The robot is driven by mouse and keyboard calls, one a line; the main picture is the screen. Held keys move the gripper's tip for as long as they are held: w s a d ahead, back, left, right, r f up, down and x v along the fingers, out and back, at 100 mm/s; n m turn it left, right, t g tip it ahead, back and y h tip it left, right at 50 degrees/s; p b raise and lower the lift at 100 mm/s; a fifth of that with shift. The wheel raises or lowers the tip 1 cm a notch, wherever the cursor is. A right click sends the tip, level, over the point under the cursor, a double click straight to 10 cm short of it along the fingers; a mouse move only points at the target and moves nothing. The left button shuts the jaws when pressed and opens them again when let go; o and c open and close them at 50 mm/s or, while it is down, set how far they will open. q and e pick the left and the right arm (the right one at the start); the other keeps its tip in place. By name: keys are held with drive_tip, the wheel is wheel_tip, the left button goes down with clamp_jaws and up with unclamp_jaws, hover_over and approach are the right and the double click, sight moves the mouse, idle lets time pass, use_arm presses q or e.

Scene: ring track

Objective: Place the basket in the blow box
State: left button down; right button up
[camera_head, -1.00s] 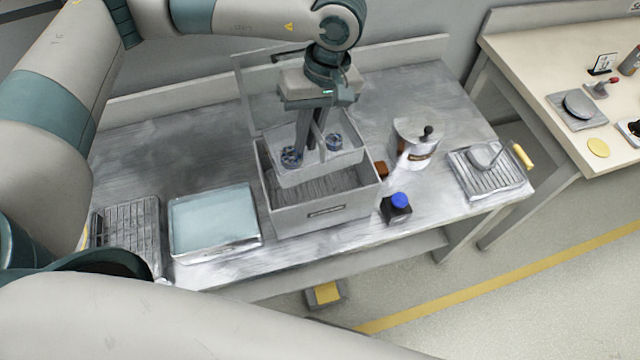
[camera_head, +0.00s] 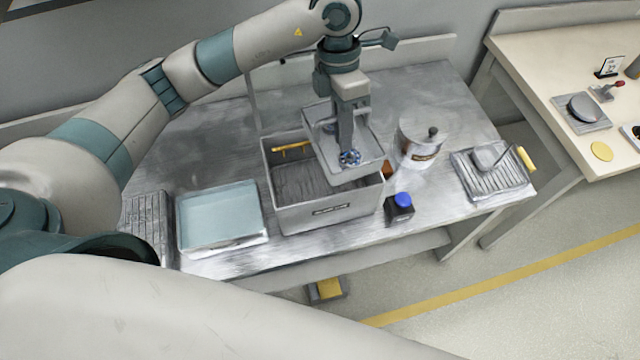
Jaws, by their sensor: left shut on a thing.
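The basket (camera_head: 366,164) is a shallow grey tray with small blue-and-dark round parts (camera_head: 350,157) in it. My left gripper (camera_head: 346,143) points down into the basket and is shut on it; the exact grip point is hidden. The basket hangs turned and tilted over the right part of the blow box (camera_head: 328,214). The blow box is an open grey box with a dark label on its front. Its left inside is visible, with a yellow bar at the back wall; the basket hides its right inside. I cannot tell whether basket and box rim touch. My right gripper is not in view.
A pale blue tray (camera_head: 219,215) lies left of the box. A second table (camera_head: 540,60) is at the far right.

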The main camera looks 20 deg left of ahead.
sight(323, 141)
use_arm(q)
drive_tip(key=n, duration=0.3)
drive_tip(key=shift+w+a+f+t+h, duration=0.1)
drive_tip(key=shift+w+f+t+h, duration=0.05)
drive_tip(key=shift+f+t+h, duration=0.15)
drive_tip(key=n, duration=0.2)
drive_tip(key=f+n, duration=0.1)
drive_tip(key=shift+w+a+n+t, duration=0.2)
drive_tip(key=shift+a+n+t, duration=0.05)
drive_tip(key=shift+n+t, duration=0.15)
drive_tip(key=a+f+n, duration=0.1)
drive_tip(key=f+n, duration=0.1)
drive_tip(key=n, duration=0.1)
drive_tip(key=a+f+n+t+b, duration=0.1)
drive_tip(key=f+n, duration=0.1)
drive_tip(key=n, duration=0.1)
drive_tip(key=a+f+n+t+b, duration=0.1)
drive_tip(key=f+n, duration=0.1)
drive_tip(key=shift+w+f+n, duration=0.2)
drive_tip(key=shift+f+n, duration=0.1)
drive_tip(key=shift+n, duration=0.1)
drive_tip(key=shift+a+f+n+b, duration=0.2)
drive_tip(key=shift+f+n+b, duration=0.15)
drive_tip(key=shift+n, duration=0.15)
drive_tip(key=shift+f, duration=0.1)
drive_tip(key=a+p+x, duration=0.1)
drive_tip(key=x, duration=0.5)
drive_tip(key=shift+s, duration=0.3)
drive_tip(key=shift+f, duration=0.15)
